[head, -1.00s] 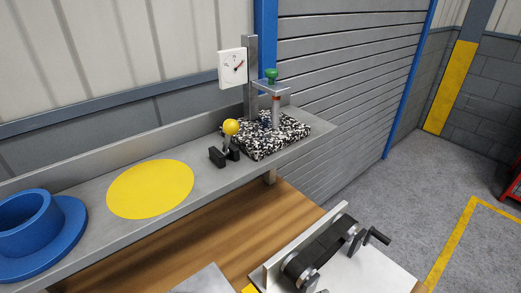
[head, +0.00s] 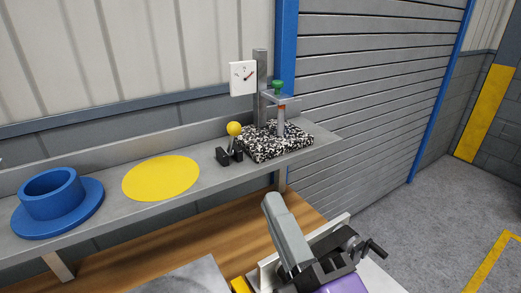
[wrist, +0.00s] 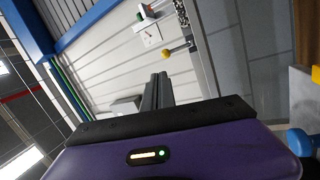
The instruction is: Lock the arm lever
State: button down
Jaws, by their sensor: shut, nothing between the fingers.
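A lever with a yellow ball knob (head: 234,129) stands nearly upright in a black bracket (head: 223,156) on the grey shelf. Its yellow ball also shows in the wrist view (wrist: 166,54). Right of it, a stand on a speckled black-and-white block (head: 277,145) carries a post, a white dial (head: 243,78) and an arm with a green knob (head: 277,86). The dial also shows in the wrist view (wrist: 149,36). My gripper (head: 272,200) is shut and empty, below and in front of the shelf, apart from the lever. Its fingers (wrist: 160,78) point toward the shelf in the wrist view.
On the shelf (head: 113,160) lie a yellow disc (head: 161,178) and a blue flanged cylinder (head: 57,202). Below, a black belt-like device with a crank (head: 371,246) is partly behind my gripper. The air between gripper and lever looks clear.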

jog(key=shift+w+f+n, duration=0.1)
jog(key=shift+f+n, duration=0.4)
jog(key=shift+n, duration=0.5)
jog(key=b, duration=0.4)
send_near(238, 133)
jog(key=x, duration=0.5)
jog(key=shift+w+a+r, duration=0.1)
jog(key=shift+r, duration=0.05)
jog(key=shift+w+a+r+p, duration=0.1)
jog(key=shift+w+a+p, duration=0.25)
jog(key=shift+w, duration=0.3)
jog(key=shift+r+g+p, duration=0.15)
jog(key=shift+g+p, duration=0.15)
jog(key=shift+p, duration=0.05)
